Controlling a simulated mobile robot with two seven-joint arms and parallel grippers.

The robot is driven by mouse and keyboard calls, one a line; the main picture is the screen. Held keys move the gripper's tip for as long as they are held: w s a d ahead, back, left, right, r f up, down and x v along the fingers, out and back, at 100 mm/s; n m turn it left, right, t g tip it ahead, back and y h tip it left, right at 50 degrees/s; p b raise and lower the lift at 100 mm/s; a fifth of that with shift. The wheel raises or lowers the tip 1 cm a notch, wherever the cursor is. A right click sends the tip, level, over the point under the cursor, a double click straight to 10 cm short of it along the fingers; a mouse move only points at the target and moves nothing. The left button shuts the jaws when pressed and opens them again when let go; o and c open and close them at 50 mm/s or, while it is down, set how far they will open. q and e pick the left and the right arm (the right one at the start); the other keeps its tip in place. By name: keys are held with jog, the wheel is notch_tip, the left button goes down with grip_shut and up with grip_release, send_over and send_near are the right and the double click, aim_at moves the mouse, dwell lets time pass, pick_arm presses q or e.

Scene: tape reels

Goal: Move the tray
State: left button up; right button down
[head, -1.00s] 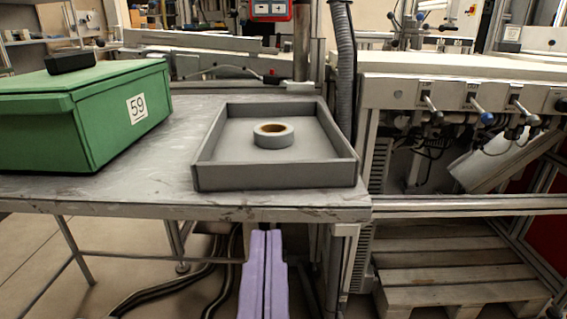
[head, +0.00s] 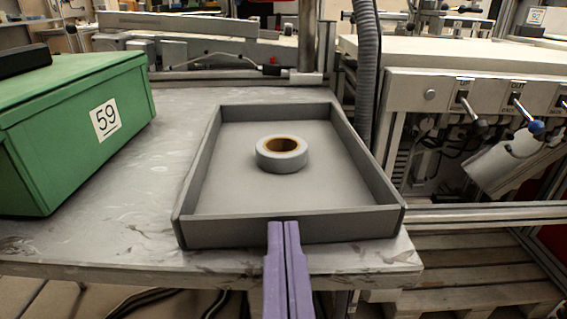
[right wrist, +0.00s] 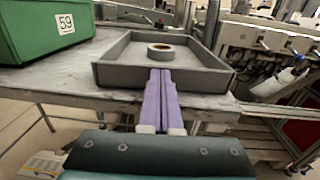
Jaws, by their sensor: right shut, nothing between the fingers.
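The grey tray (head: 232,228) lies flat near the front right of the grey table. A tape reel (head: 282,155) with a brown core lies flat inside it, a little behind the middle. My right gripper (head: 283,226) has purple fingers shut together with nothing between them. Its tips are at the middle of the tray's front wall in the head view; I cannot tell whether they touch it. The right wrist view also shows the tray (right wrist: 125,76), the reel (right wrist: 160,51) and the right gripper's fingertips (right wrist: 160,73). My left gripper is not in view.
A green box (head: 75,140) marked 59 stands on the table's left side, with a black object (head: 22,60) on its lid. The tabletop (head: 170,120) between box and tray is clear. A grey hose (head: 366,70) and a machine with levers (head: 460,90) stand behind and to the right.

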aim_at(280, 192)
jog(key=shift+w, duration=0.15)
jog(key=w+b, duration=0.1)
jog(key=w, duration=0.6)
jog(key=shift+w+a+b, duration=0.15)
jog(key=shift+a+b, duration=0.05)
jog(key=shift+b, duration=0.1)
